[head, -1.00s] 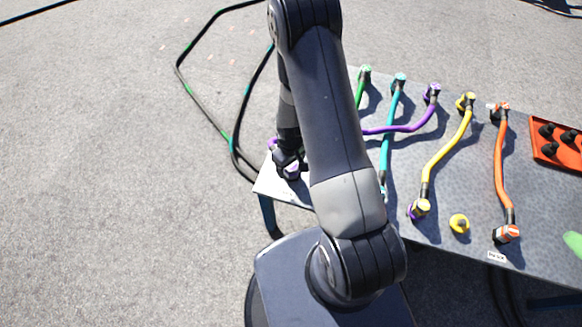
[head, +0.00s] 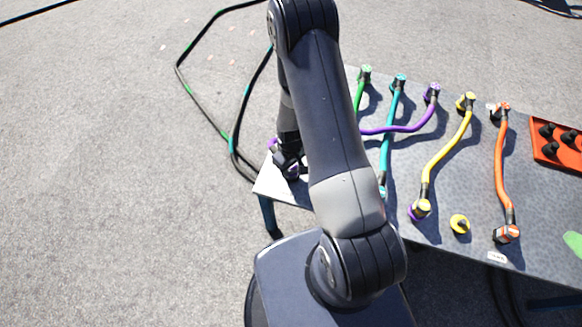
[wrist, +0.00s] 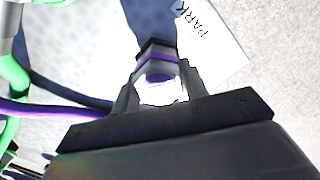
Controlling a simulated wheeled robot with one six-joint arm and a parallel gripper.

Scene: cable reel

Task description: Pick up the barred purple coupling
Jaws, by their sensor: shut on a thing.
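A coupling with a purple band (wrist: 158,67), a dark end and a bright pale body sits between the fingers of my gripper (wrist: 157,90) in the wrist view. The fingers are shut on it from both sides; glare hides any bar marking. In the head view my gripper (head: 289,168) is low over the near-left corner of the table, and only a bit of purple (head: 272,144) shows beside it. A purple cable (head: 405,128) runs from behind my arm to another purple-banded coupling (head: 432,92) at the table's back.
Green, teal (head: 391,125), yellow (head: 446,147) and orange (head: 501,160) cables lie on the grey table (head: 465,180). A white PARK label (wrist: 210,40) lies beside the coupling. Dark cable loops lie on the ground at left.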

